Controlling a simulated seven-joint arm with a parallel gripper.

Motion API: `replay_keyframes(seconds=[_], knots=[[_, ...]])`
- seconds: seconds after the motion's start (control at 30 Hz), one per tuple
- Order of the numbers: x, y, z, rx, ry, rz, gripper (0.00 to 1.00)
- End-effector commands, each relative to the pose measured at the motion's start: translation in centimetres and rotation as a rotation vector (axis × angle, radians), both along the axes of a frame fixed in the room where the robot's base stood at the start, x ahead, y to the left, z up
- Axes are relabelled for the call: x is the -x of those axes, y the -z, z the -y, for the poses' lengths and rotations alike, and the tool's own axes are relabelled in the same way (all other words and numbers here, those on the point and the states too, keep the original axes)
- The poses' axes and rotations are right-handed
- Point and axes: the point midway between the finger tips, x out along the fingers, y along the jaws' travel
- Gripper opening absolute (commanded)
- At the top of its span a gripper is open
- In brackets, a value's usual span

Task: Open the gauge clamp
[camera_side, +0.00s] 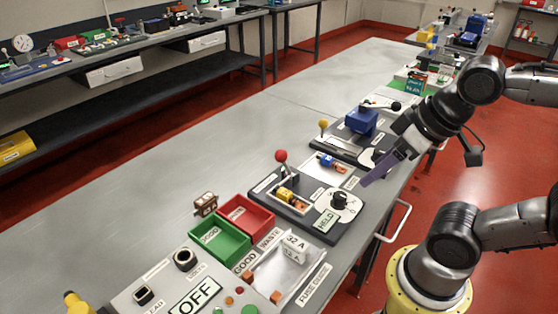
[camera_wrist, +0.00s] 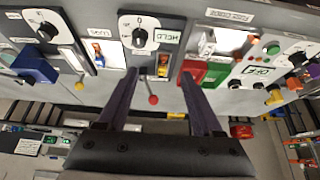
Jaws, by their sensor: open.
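The gauge clamp, as I take it, is the dark base (camera_side: 262,188) with a sign reading HELD (camera_side: 327,221). A red-ball lever (camera_side: 281,157) stands up on it beside a yellow cell (camera_side: 291,196) in a cradle. A black knob (camera_side: 339,201) sits on a white dial. In the wrist view the red ball (camera_wrist: 153,99) and the knob (camera_wrist: 140,36) lie ahead of my gripper (camera_wrist: 158,76). Its purple fingers are apart with nothing gripped, and the lever shows between them. In the side view my gripper (camera_side: 370,178) hangs right of the base, above the bench edge, apart from the lever.
A second dark station with a yellow-ball lever (camera_side: 323,125) and blue block (camera_side: 361,121) stands behind. A card with a small cell (camera_side: 331,162) lies between. Green (camera_side: 220,240) and red (camera_side: 246,217) bins and an OFF panel (camera_side: 193,298) stand in front. The bench's left side is clear.

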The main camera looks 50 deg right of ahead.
Motion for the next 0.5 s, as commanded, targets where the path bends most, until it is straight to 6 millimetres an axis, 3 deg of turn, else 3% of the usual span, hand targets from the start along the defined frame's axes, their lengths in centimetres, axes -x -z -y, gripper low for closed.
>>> replay_keyframes(seconds=[0.27,0.37,0.5], knots=[[0.4,-0.1,0.0,-0.066,0.126,-0.023,0.69],[0.0,-1.9,-0.1,-0.144,0.27,-0.022,0.69],[-2.2,-5.2,-0.1,-0.263,0.517,-0.064,0.69]])
